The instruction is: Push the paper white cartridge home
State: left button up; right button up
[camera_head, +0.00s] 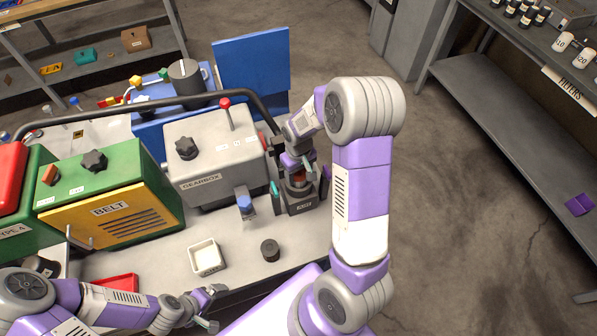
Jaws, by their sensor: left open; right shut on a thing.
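My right gripper (297,166) points down over a small dark housing (301,206) at the right end of the bench. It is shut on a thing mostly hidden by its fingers. A little orange-brown shows below the fingertips, at the top of the housing. I cannot make out a paper white cartridge there, nor how deep the held thing sits. My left gripper (212,307) is open and empty, low at the front edge of the bench. A small cream-white square tray (193,262) stands on the bench beyond it, and a short dark cylinder (270,250) stands right of the tray.
The grey gearbox (215,150) with a red-knobbed lever stands left of the housing. The green and yellow belt unit (110,210) is further left. A red tray (118,285) lies near my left arm. A blue panel (253,72) rises behind. Bare bench shows around the dark cylinder.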

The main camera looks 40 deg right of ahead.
aim_at(299, 173)
jog(key=shift+f+b, duration=0.35)
jog(key=shift+f, duration=0.1)
dwell(0.6)
jog(key=o, duration=1.2)
jog(key=shift+c, duration=0.2)
notch_tip(299, 173, up, 8)
jog(key=shift+f+p, duration=0.15)
jog(key=shift+p, duration=0.6)
